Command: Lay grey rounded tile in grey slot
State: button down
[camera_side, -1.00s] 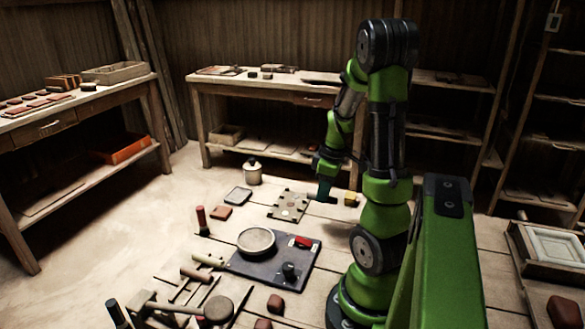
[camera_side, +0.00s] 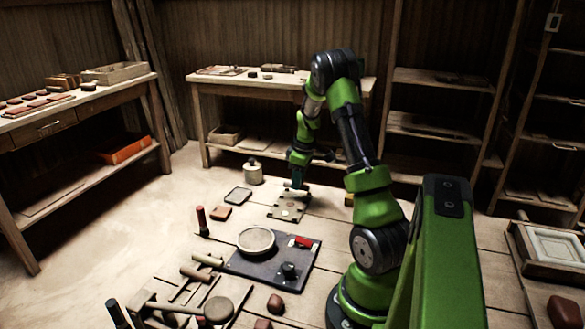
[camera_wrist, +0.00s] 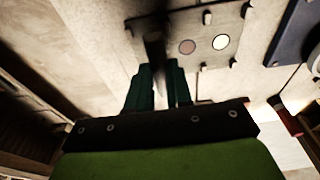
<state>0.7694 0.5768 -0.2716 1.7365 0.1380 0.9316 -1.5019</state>
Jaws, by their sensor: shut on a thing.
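My gripper (camera_side: 297,184) hangs over the back part of the slotted board (camera_side: 287,211) in the side view. In the wrist view my gripper (camera_wrist: 158,68) is shut on a dark, narrow, blurred piece (camera_wrist: 153,42), seen nearly edge-on, which I take for the grey rounded tile. The board (camera_wrist: 208,18) lies just beyond it, with a reddish-brown round spot (camera_wrist: 187,47) and a pale round spot (camera_wrist: 221,42). The held piece hides part of the board's near side. I cannot make out the grey slot, or whether the piece touches the board.
A dark press plate (camera_side: 240,268) with a round pale dish (camera_side: 256,241) lies in front of the board. A grey-topped tray (camera_side: 238,194) and a brown block (camera_side: 221,212) lie to its left. A pale canister (camera_side: 253,173) stands behind. Tools lie at the front.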

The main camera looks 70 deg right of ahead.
jog(key=shift+w+d+f, duration=0.1)
jog(key=shift+w+d, duration=0.25)
jog(key=shift+d, duration=0.15)
jog(key=shift+a+f, duration=0.1)
jog(key=shift+f, duration=1.6)
jog(key=shift+f, duration=0.2)
jog(key=c, duration=1)
grip_release()
jog(key=shift+r, duration=0.15)
